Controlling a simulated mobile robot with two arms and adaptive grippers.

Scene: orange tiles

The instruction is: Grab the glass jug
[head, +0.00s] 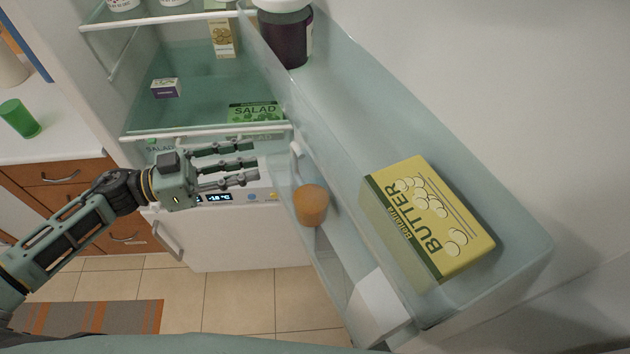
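I cannot make out a glass jug in the head view. My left gripper (248,163) reaches in from the left, in front of the open fridge and below its green-tinted glass shelf (190,110). Its fingers are extended and spread apart, pointing right toward the door, with nothing between them. My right gripper is not in view.
The open fridge door fills the right side. Its racks hold a butter box (430,215), a dark jar (285,35) and an orange-brown container (311,205). A salad box (254,112) is inside. A green cup (20,118) stands on the left counter.

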